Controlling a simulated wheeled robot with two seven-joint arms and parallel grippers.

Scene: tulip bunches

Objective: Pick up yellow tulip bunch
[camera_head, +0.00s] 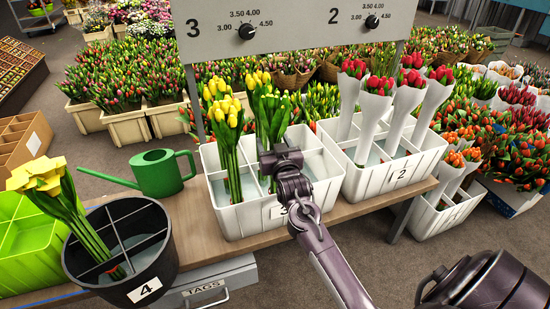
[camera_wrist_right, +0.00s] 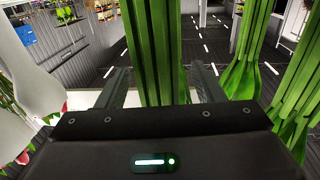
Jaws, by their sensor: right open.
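Two yellow tulip bunches stand upright in the white crate marked 3 (camera_head: 245,222). One yellow tulip bunch (camera_head: 226,115) is in its left part, and the other yellow tulip bunch (camera_head: 270,110) stands just behind my right gripper (camera_head: 272,158). In the right wrist view my right gripper (camera_wrist_right: 162,88) is open, with green stems (camera_wrist_right: 153,50) between its two fingers. I cannot tell whether the fingers touch them. More green stems (camera_wrist_right: 248,50) show to the right there. The gripper hides the lower part of the second bunch. My left gripper is out of view.
The white crate marked 2 (camera_head: 384,186) holds wrapped red tulips. A green watering can (camera_head: 158,173) and a black bucket marked 4 (camera_head: 150,291) with yellow flowers stand left on the wooden bench (camera_head: 200,235). A sign panel (camera_head: 290,28) rises behind the crates.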

